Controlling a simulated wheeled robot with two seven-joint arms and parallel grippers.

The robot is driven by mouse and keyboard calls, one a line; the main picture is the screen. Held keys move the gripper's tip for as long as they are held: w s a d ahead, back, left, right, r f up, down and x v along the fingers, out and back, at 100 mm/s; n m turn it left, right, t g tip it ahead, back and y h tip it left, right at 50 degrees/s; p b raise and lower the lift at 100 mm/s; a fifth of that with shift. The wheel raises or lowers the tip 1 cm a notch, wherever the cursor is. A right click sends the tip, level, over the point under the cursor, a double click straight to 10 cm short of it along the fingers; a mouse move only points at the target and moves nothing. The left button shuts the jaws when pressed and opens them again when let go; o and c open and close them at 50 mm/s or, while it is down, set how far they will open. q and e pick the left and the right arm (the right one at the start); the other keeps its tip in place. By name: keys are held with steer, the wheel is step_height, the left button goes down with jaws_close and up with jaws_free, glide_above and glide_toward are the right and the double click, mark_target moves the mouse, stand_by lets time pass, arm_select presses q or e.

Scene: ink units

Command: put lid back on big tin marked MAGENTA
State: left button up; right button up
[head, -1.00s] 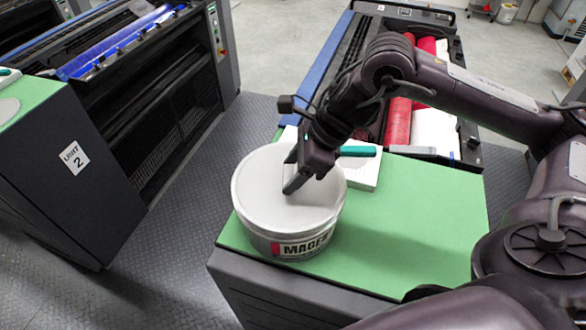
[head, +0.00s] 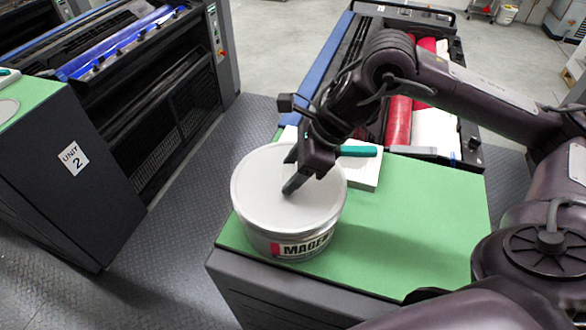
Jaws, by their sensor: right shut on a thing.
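The big tin (head: 262,240), its label partly readable as "MAGE…", stands upright at the left of the green worktop (head: 420,230). A flat light grey lid (head: 262,190) lies level across its mouth. The lid's edge lines up closely with the tin's rim; I cannot tell whether it is fully seated. My right gripper (head: 291,171) comes down from the upper right over the lid, its fingers shut on it. The exact part held is hidden by the fingers. My left gripper is not in view.
Behind the tin lies a white block (head: 366,174) with a teal-handled tool (head: 358,151) on it, close to my right gripper. A press with red rollers (head: 398,120) stands behind. The worktop right of the tin is clear. A dark cabinet marked UNIT 2 (head: 70,190) is at left.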

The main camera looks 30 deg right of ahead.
steer(key=shift+f+b, duration=0.2)
steer(key=shift+b, duration=0.35)
stand_by(1.0)
stand_by(0.4)
steer(key=o, duration=1.5)
steer(key=shift+o, duration=0.2)
steer(key=shift+r, duration=0.2)
steer(key=shift+r+p, duration=2.5)
steer(key=shift+r, duration=0.85)
jaws_close()
